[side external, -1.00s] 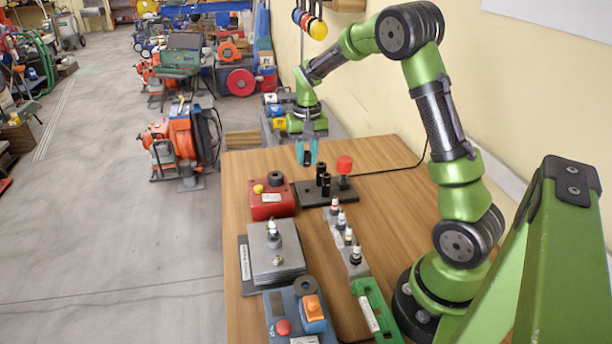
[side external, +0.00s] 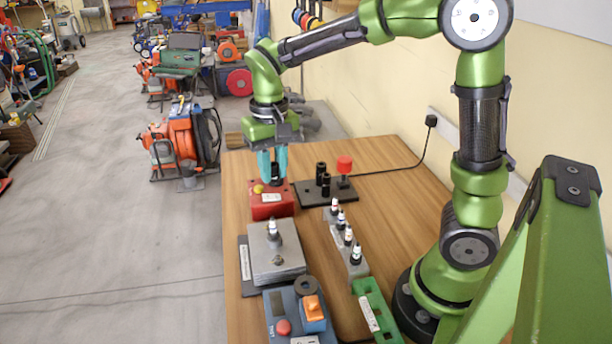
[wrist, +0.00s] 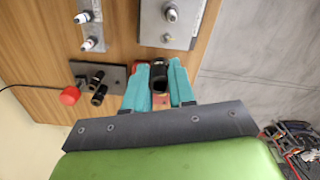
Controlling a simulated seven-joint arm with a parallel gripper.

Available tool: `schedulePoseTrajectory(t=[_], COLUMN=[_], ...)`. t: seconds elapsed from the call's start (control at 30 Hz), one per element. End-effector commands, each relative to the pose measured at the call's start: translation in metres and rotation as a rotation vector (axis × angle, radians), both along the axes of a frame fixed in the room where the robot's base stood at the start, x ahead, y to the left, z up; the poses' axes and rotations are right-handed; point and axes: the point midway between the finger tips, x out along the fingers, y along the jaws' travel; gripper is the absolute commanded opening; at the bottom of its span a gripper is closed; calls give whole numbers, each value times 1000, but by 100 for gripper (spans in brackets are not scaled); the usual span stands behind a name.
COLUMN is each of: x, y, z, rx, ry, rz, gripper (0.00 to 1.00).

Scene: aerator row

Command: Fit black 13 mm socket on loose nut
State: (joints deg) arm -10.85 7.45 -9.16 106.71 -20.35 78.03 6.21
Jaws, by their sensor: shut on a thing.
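My gripper (side external: 272,165) is shut on a black socket (wrist: 159,70), held between its teal fingers. In the side view the socket is directly over the red box (side external: 268,210), mostly hidden by the fingers; I cannot tell whether it touches the box. Two other black sockets (side external: 325,184) stand on a dark rack (side external: 306,196) to the right. A grey metal plate (side external: 290,247) nearer the camera carries a post with a pale tip (side external: 273,229) and a small fitting (side external: 278,260). I cannot tell which nut is loose.
A red knob (side external: 344,165) stands on the rack. A grey strip with several white-topped fittings (side external: 348,238) runs along the table's middle. A blue box with an orange switch (side external: 313,307) and a green holder (side external: 377,312) are at the front. Bare wood (side external: 385,200) lies right of the strip.

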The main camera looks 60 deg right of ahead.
Motion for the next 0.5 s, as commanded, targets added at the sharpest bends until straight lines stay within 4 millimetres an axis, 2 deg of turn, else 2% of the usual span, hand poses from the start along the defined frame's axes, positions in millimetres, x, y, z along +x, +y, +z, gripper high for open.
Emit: schedulePoseTrajectory(t=[0.03,0.1,0.23,0.37,0.5], x=[-11,-23,-42,-59,-58], y=[19,37,61,77,75], z=[0,-1,-2,-4,-27], rx=[0,-1,-4,-7,-8], ry=[-3,-3,-2,-4,2], rz=[43,82,140,186,180], gripper=[0,0,0,0,0])
